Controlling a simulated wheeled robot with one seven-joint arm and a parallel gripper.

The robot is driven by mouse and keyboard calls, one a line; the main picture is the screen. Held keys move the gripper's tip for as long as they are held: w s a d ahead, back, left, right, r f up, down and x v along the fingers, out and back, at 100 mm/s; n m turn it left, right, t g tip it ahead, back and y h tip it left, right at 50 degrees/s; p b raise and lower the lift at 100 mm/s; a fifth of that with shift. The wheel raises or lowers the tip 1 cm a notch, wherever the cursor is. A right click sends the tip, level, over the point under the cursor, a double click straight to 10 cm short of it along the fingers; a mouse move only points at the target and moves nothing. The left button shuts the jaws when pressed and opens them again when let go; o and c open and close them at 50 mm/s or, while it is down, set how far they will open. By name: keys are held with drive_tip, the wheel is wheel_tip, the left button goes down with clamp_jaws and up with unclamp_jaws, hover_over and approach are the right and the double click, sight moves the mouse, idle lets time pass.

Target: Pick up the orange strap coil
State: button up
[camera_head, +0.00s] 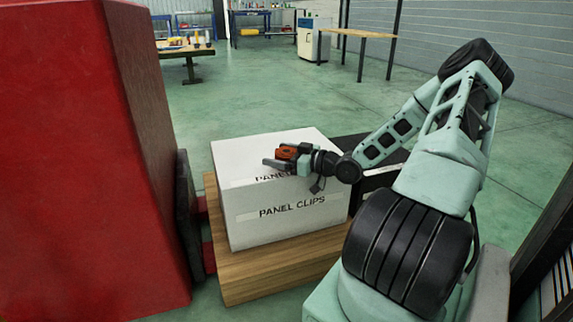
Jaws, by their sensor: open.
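A small orange object, seemingly the strap coil (287,153), shows at the top of the white box marked PANEL CLIPS (280,229). My gripper (278,157) is open over the box top, reaching in from the right. Its fingers lie on either side of the orange object in the picture. The gripper partly hides it. I cannot tell whether the fingers touch it, or whether it rests on the box top.
The box stands on a wooden block (282,276). A large red body (85,160) rises close on the left. A dark beam runs behind the box. Workbenches and a white cabinet (313,42) stand far back, with open green floor between.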

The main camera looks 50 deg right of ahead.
drive_tip(key=shift+c, duration=0.4)
drive_tip(key=c, duration=1.1)
